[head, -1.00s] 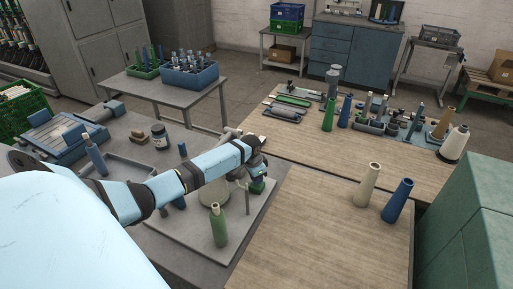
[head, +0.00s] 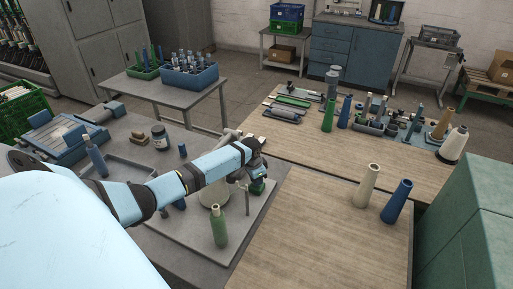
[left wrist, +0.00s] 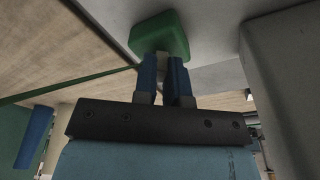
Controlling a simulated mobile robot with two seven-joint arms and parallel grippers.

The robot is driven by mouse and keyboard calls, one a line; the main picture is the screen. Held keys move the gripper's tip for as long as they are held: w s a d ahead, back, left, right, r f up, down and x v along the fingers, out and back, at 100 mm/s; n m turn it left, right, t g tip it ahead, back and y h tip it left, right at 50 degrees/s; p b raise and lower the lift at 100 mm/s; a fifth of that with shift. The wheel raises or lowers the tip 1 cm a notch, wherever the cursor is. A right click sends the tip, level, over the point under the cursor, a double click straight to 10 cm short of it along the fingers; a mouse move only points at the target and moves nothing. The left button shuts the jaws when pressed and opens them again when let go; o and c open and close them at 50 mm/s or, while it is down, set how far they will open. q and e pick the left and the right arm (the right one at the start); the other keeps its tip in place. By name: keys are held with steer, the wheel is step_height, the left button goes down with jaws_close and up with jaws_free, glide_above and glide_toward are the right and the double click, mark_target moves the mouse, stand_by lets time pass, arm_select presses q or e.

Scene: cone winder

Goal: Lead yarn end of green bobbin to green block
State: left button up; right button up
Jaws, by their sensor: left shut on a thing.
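The green bobbin (head: 219,228) stands upright at the front of the grey plate in the head view. The green block (head: 259,187) shows just below my left gripper (head: 258,174), to the right of the cone winder's pale cone. In the left wrist view the green block (left wrist: 160,35) is right at the tips of my left gripper (left wrist: 163,65); whether they touch I cannot tell. A taut green yarn (left wrist: 70,83) runs from the left to the fingers, which are shut on its end. The pinched end itself is mostly hidden. My right gripper is not in view.
A thin upright rod (head: 247,200) stands close to the left gripper. A cream cone (head: 367,186) and a blue cone (head: 397,201) stand on the wooden table at right. The wooden table's front (head: 320,245) is clear. A green cabinet (head: 480,225) borders the right.

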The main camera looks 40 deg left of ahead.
arm_select(q)
steer(key=shift+p, duration=0.3)
stand_by(0.4)
steer(key=o, duration=1.2)
step_height(320, 180, up, 2)
steer(key=p, duration=0.2)
steer(key=shift+r+p, duration=0.2)
steer(key=shift+p, duration=0.1)
step_height(320, 180, up, 5)
steer(key=p, duration=0.4)
steer(key=shift+f+p, duration=0.2)
steer(key=shift+p, duration=0.2)
